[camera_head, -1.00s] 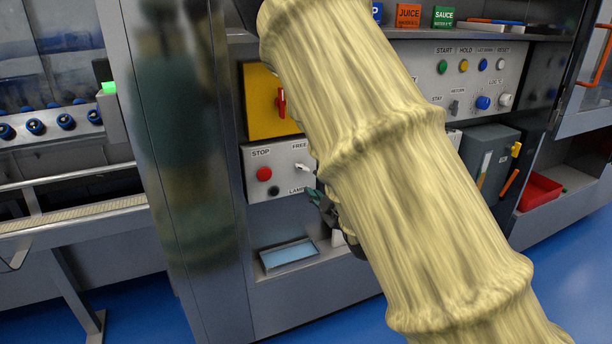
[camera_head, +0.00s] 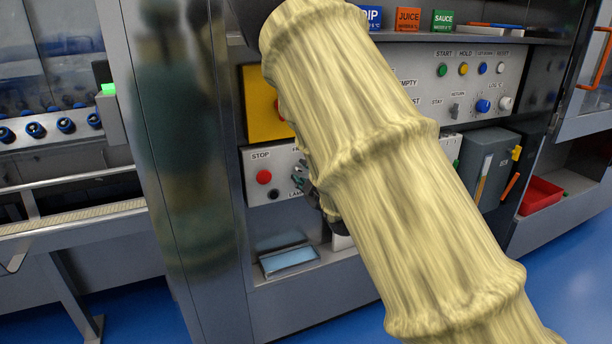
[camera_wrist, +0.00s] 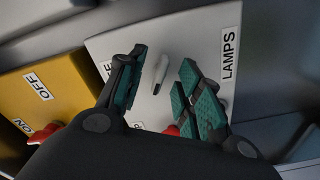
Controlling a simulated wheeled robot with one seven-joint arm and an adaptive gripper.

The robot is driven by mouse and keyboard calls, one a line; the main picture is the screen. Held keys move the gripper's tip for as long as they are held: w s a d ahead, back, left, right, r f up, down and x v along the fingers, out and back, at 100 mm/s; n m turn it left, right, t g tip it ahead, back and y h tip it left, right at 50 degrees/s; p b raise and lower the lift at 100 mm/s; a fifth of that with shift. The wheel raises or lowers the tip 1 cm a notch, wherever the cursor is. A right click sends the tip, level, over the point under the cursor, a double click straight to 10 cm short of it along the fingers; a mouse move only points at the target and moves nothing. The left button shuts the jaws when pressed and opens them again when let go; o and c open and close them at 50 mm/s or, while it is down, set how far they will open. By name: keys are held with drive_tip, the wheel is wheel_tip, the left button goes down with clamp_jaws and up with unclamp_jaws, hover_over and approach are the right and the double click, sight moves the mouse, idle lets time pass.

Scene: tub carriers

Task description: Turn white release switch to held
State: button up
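The white release switch (camera_wrist: 160,72) is a small white lever on a light grey panel in the wrist view. The panel (camera_head: 282,160) also shows in the head view, where my gripper and arm hide the switch. My gripper (camera_wrist: 160,84) is open, with one green-padded finger on each side of the lever. A gap shows between the lever and each finger, and I cannot tell how far the fingertips are from the panel. In the head view my gripper (camera_head: 302,180) is at the right part of the panel, partly behind my sleeved arm.
A red stop button (camera_head: 264,177) and a black button (camera_head: 273,194) sit left of my gripper. A yellow panel (camera_head: 257,110) with a red handle is above. A pale blue tray (camera_head: 288,258) lies below. A red bin (camera_head: 540,194) stands at the right.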

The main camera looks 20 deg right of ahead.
clamp_jaws()
drive_tip(key=shift+m+p, duration=0.45)
drive_tip(key=shift+m, duration=0.25)
drive_tip(key=shift+r+m+p, duration=0.15)
drive_tip(key=shift+m+p, duration=0.5)
drive_tip(key=shift+m, duration=0.25)
drive_tip(key=m+p, duration=0.1)
drive_tip(key=m, duration=0.1)
drive_tip(key=shift+m, duration=0.4)
drive_tip(key=m+p, duration=0.2)
drive_tip(key=m, duration=0.3)
drive_tip(key=shift+m, duration=0.4)
drive_tip(key=shift+f+p, duration=0.2)
drive_tip(key=shift+p, duration=0.1)
unclamp_jaws()
